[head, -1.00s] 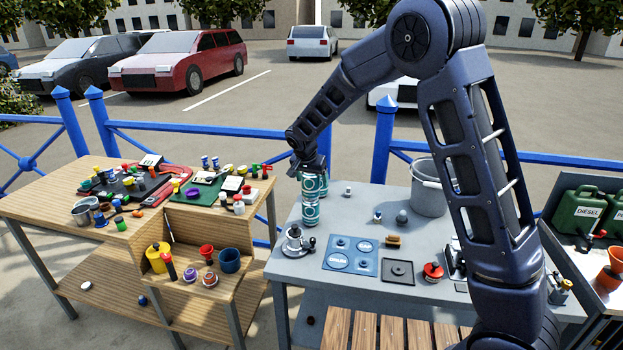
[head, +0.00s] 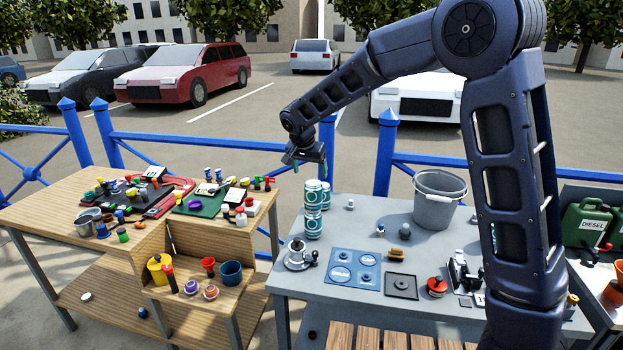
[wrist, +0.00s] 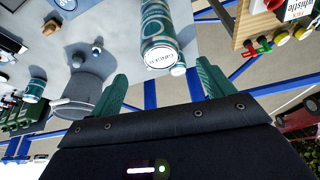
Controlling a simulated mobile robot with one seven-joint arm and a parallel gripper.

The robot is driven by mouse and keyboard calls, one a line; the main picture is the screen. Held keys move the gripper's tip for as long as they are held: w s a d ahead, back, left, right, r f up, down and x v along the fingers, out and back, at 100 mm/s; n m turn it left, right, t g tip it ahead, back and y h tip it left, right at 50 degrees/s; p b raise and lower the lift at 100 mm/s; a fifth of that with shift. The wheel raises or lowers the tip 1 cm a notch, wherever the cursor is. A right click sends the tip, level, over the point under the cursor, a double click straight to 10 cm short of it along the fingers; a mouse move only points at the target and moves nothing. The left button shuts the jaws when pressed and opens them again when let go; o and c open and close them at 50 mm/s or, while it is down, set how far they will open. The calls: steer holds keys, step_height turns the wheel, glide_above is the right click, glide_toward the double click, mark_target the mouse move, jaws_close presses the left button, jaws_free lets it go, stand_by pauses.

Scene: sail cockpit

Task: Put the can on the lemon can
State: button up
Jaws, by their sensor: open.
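In the head view, a teal-and-white can (head: 312,194) stands upright on top of a similar can (head: 314,226), which stands on the grey table. A third teal can (head: 326,196) shows just behind and to the right, partly hidden. The labels are too small to tell which is the lemon can. My gripper (head: 304,162) is open and empty, above and slightly left of the stack, apart from it. In the wrist view, my open gripper (wrist: 158,80) has a finger on each side of the view of a can top (wrist: 161,57), with lettering that seems to read "GINGER".
The grey table (head: 375,225) also holds a grey bucket (head: 434,207), a blue mat (head: 352,268), a dark square tray (head: 401,286) and a metal-topped item (head: 297,258). A crowded wooden workbench (head: 50,200) stands left. A blue railing (head: 215,141) runs behind.

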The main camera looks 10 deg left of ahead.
steer(key=s+d+r, duration=0.1)
steer(key=d+r, duration=0.2)
steer(key=d, duration=0.7)
steer(key=s+d+r+g, duration=0.1)
steer(key=d+r, duration=0.2)
steer(key=d, duration=0.6)
steer(key=s+d+r, duration=0.1)
steer(key=d+r, duration=0.3)
steer(key=d, duration=0.6)
steer(key=s+d+f+n+t, duration=0.1)
steer(key=s+d+f, duration=0.1)
steer(key=s+d, duration=1.8)
steer(key=shift+s+f+n+y, duration=0.2)
steer(key=shift+s+n+y, duration=0.15)
steer(key=shift+n+y, duration=0.05)
